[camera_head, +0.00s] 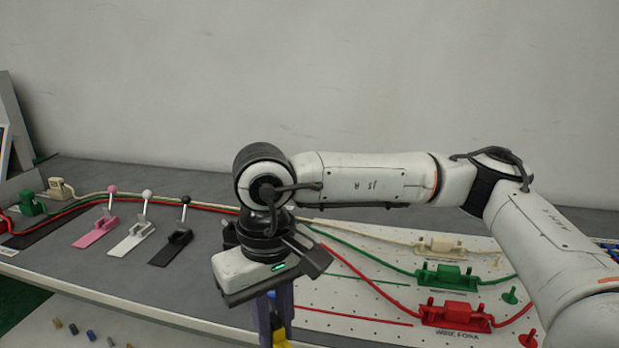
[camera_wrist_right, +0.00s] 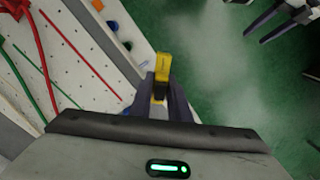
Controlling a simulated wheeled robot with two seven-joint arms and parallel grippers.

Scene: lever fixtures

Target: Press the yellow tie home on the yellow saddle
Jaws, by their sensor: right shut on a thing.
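My right gripper (camera_head: 272,318) hangs low at the front edge of the table in the head view. It is shut on the yellow tie (camera_wrist_right: 162,64), which sticks out past the fingertips in the right wrist view. A bit of the yellow tie (camera_head: 280,340) shows at the bottom of the head view. Its other end is hidden between the fingers. I cannot make out the yellow saddle in either view. My left gripper (camera_wrist_right: 254,36) appears at the top right of the right wrist view, its dark fingers apart and empty.
A perforated white board holds red (camera_head: 456,314), green (camera_head: 447,278) and cream (camera_head: 440,246) fixtures with cables. Pink (camera_head: 96,232), white (camera_head: 131,237) and black (camera_head: 171,248) levers stand at left. Several small coloured pieces lie along the front below the tabletop.

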